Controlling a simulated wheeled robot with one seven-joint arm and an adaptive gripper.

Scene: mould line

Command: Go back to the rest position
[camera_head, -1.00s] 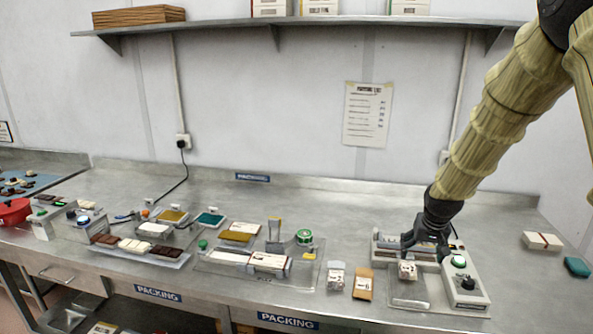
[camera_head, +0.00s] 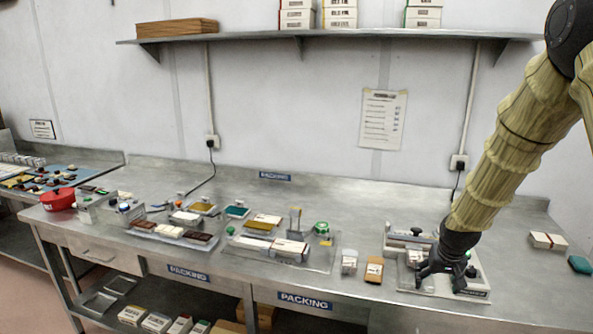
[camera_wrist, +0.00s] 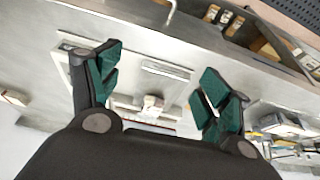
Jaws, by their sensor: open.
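My gripper (camera_head: 445,274) is at the right end of the steel bench, low over a pale machine with a metal plate (camera_head: 410,284). In the wrist view my gripper (camera_wrist: 155,85) is open, its green-padded fingers wide apart with nothing held between them. A small whitish block (camera_wrist: 152,102) lies on the machine's plate beyond the fingers. It also shows just left of my gripper in the head view (camera_head: 414,257). My gripper hides part of the machine.
A white box (camera_head: 547,241) and a teal item (camera_head: 580,264) lie to the right. A small white pack (camera_head: 349,262) and an orange-brown box (camera_head: 374,270) stand to the left. A clear tray (camera_head: 240,256) lies further left. A shelf (camera_head: 400,37) with boxes runs along the wall.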

